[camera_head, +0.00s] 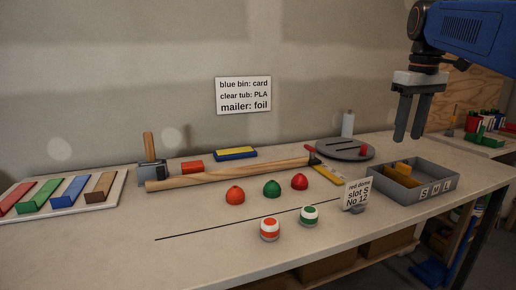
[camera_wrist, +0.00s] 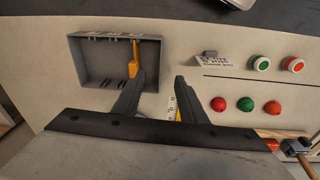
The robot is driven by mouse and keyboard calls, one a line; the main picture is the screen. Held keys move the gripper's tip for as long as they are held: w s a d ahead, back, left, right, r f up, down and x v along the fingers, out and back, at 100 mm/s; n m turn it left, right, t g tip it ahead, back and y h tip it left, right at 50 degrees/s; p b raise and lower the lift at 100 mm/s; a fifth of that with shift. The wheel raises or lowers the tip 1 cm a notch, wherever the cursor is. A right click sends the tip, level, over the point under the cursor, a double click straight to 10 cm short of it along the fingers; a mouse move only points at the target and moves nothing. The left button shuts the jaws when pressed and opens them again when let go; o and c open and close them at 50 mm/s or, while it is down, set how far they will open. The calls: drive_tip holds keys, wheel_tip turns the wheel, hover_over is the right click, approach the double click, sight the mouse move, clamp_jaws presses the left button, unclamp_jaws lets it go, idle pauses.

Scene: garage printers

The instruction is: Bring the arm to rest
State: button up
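My gripper (camera_head: 407,135) hangs with its fingers pointing down, in the air above the grey bin marked S, M, L (camera_head: 447,187). The wrist view shows the same gripper (camera_wrist: 160,84) with its two fingers apart and nothing between them. The grey bin also shows in the wrist view (camera_wrist: 78,62), beyond the fingers and to the left, with a yellow piece (camera_wrist: 134,65) inside near its right side. My arm comes in from the upper right of the head view.
Orange (camera_head: 235,196), green (camera_head: 272,188) and red (camera_head: 300,182) domes stand on the bench. Two banded round pieces (camera_head: 270,230) (camera_head: 309,216) stand nearer the front. A card (camera_head: 357,194) stands left of the bin. A long wooden-handled tool (camera_head: 230,174) lies behind the domes. The front left bench is clear.

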drive_tip(key=s+a+f+m+t, duration=0.1)
drive_tip(key=s+a+f, duration=0.2)
drive_tip(key=s+f, duration=0.5)
drive_tip(key=s+a+f+m+t, duration=0.1)
drive_tip(key=s+a+f, duration=0.2)
drive_tip(key=s+f, duration=0.4)
drive_tip(key=s+a+f+m+t, duration=0.1)
drive_tip(key=s+a+f, duration=0.3)
drive_tip(key=s+f, duration=0.4)
wheel_tip(320, 180, down, 8)
drive_tip(key=shift+s+r+t, duration=0.25)
drive_tip(key=shift+s+t, duration=0.05)
drive_tip(key=shift+s, duration=0.05)
